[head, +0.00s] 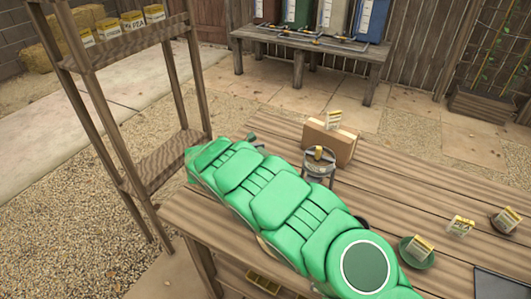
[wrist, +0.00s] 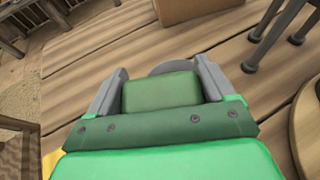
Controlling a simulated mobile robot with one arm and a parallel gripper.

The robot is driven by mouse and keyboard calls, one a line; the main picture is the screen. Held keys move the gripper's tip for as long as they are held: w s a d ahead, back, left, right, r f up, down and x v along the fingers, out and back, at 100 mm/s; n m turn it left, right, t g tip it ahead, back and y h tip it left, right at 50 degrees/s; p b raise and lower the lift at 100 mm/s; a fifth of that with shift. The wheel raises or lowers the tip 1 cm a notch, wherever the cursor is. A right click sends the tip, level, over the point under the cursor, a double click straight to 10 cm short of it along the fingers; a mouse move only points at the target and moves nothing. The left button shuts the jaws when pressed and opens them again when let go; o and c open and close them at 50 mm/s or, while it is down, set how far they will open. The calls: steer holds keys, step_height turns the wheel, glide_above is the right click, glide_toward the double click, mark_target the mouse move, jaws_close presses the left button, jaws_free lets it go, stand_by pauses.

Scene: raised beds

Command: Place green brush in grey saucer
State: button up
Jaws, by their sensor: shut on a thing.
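The brush is hidden there.
A cardboard box (head: 340,147) and a dark metal stand (head: 318,168) are on the wooden table right of my gripper. A green saucer (head: 418,260) with a packet is farther right, near other packets. A wooden shelf (head: 160,165) rises beyond the table's left edge.

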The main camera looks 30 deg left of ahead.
steer(key=shift+f, duration=0.15)
steer(key=o, duration=0.9)
steer(key=shift+s+f, duration=0.1)
steer(key=shift+r, duration=0.5)
steer(key=v, duration=1.2)
steer(key=shift+d+r, duration=0.1)
steer(key=shift+r, duration=0.15)
